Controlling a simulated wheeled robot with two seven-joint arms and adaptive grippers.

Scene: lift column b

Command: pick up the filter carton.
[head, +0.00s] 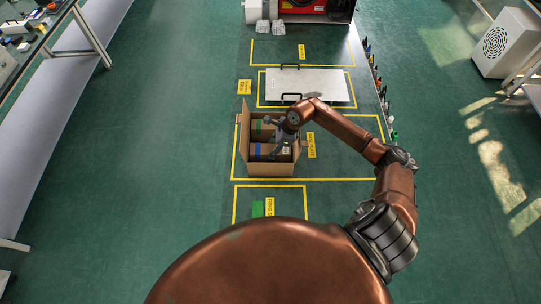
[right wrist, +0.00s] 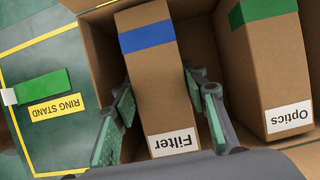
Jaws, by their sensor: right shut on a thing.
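The filter carton (right wrist: 152,72) is a tall brown box with a blue band and a white "Filter" label. It stands inside an open cardboard box (head: 272,169), and its blue band shows in the head view. In the head view the right gripper (head: 279,150) reaches down into the box and partly hides the contents. My left gripper is not in view.
The optics carton (right wrist: 262,70), with a green band, stands beside the filter carton in the same box. A white panel with black handles (head: 318,86) lies behind. A "Ring stand" label (right wrist: 55,108) and green block (right wrist: 40,86) lie outside the box.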

